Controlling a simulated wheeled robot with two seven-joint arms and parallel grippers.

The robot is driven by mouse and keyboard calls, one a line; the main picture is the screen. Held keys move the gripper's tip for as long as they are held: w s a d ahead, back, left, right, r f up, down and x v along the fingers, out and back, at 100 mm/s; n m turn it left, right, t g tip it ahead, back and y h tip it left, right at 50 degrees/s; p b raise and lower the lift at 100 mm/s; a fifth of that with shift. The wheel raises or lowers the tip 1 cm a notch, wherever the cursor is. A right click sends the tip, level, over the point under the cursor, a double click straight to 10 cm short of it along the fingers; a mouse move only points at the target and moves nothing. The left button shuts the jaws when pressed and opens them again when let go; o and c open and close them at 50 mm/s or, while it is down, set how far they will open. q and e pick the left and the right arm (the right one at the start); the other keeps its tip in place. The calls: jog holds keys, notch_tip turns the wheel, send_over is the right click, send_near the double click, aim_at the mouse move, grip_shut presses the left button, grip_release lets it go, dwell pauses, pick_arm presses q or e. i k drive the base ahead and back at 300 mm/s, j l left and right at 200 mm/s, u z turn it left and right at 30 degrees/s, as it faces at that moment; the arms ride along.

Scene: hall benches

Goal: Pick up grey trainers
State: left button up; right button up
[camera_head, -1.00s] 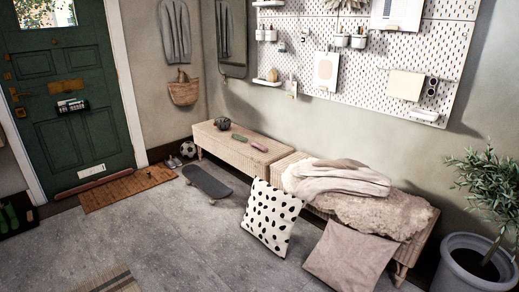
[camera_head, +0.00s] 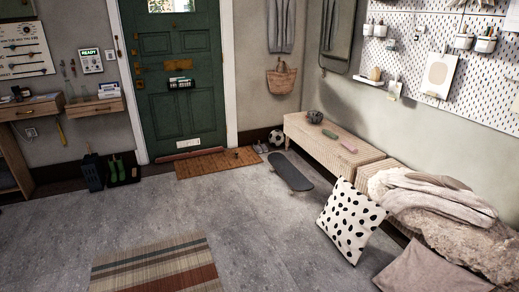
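A small pale grey pair that looks like the trainers (camera_head: 260,147) is on the floor against the far wall, just right of the doormat and left of the football. It is small and far off, so its details cannot be told. Neither of my grippers shows in the head view.
A football (camera_head: 276,138) and a skateboard (camera_head: 290,171) lie near the wicker bench (camera_head: 310,142). A spotted cushion (camera_head: 350,222) leans at the bench front. The doormat (camera_head: 215,163) is before the green door (camera_head: 172,80). A striped rug (camera_head: 155,265) is in front; grey floor between is clear.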

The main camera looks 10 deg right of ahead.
aim_at(261, 146)
jog(key=i+u, duration=0.25)
jog(key=i, duration=0.75)
jog(key=i+j, duration=0.1)
jog(key=i, duration=2.2)
jog(key=i+z, duration=0.2)
jog(key=i, duration=0.35)
jog(key=i+z, duration=0.25)
jog(key=i, duration=0.35)
jog(key=i+j+z, duration=0.2)
jog(key=i, duration=0.35)
jog(key=i+j+z, duration=0.25)
jog(key=i, duration=0.3)
jog(key=i+l, duration=0.05)
jog(key=l, duration=0.05)
